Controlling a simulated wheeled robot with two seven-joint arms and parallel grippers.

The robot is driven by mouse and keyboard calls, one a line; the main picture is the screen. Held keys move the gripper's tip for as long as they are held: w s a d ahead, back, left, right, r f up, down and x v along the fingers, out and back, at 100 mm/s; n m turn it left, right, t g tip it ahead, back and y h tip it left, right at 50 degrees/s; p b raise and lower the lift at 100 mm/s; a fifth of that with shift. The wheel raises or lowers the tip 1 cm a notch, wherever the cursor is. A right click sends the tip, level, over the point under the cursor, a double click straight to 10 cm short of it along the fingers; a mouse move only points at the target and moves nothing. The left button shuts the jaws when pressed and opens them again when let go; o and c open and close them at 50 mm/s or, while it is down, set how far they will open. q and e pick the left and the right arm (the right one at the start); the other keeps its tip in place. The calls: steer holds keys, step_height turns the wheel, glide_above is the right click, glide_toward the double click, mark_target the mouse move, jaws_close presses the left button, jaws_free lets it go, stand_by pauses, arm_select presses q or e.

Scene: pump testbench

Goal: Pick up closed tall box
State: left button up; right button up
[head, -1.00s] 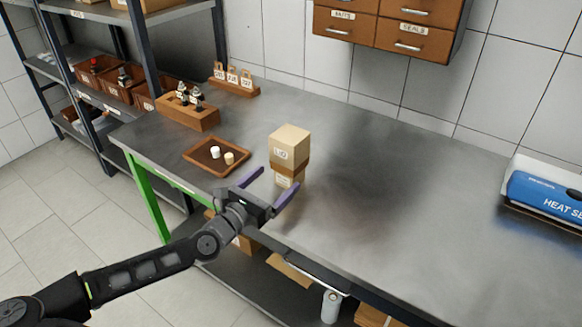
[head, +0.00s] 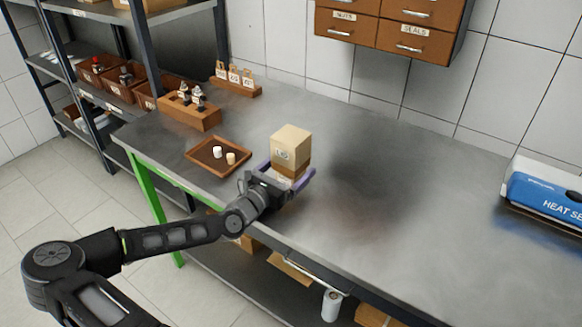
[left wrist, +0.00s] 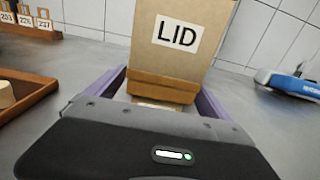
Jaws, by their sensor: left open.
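The closed tall box (head: 291,150) stands upright on the metal workbench, with a tan upper part labelled LID and a browner band below. In the left wrist view the box (left wrist: 180,60) fills the upper middle, its label facing me. My left gripper (head: 290,180) is open, with its purple fingers on either side of the lower part of the box. The left wrist view shows the fingers (left wrist: 155,95) flanking the box low down; whether they touch it I cannot tell. The foot of the box is mostly hidden by the gripper. My right gripper is not in view.
A brown tray (head: 200,165) with two small light pieces lies left of the box. A wooden block with bottles (head: 190,115) and a rack of numbered tags (head: 236,88) stand behind it. A blue HEAT SE box (head: 545,195) is at the right. The bench between is clear.

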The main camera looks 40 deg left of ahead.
mark_target(291, 135)
arm_select(q)
steer(key=shift+w, duration=0.2)
stand_by(0.5)
steer(key=c, duration=1.9)
steer(key=shift+r, duration=0.15)
step_height(291, 135, up, 10)
steer(key=shift+f+p, duration=0.1)
steer(key=shift+p, duration=0.35)
